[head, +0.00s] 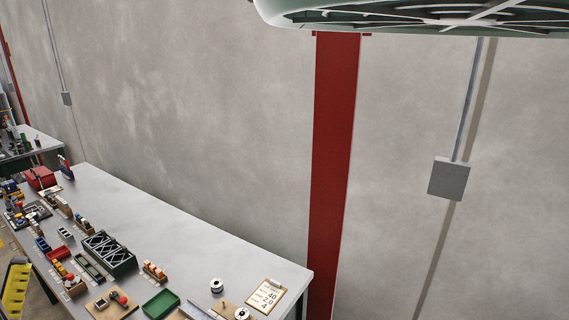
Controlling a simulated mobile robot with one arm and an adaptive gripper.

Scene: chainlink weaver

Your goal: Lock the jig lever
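Several small fixtures stand on a long grey workbench (195,225) at the lower left of the head view. My gripper is not in view.
A yellow object (15,288) stands at lower left. A rimmed fixture (420,12) hangs at upper right.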

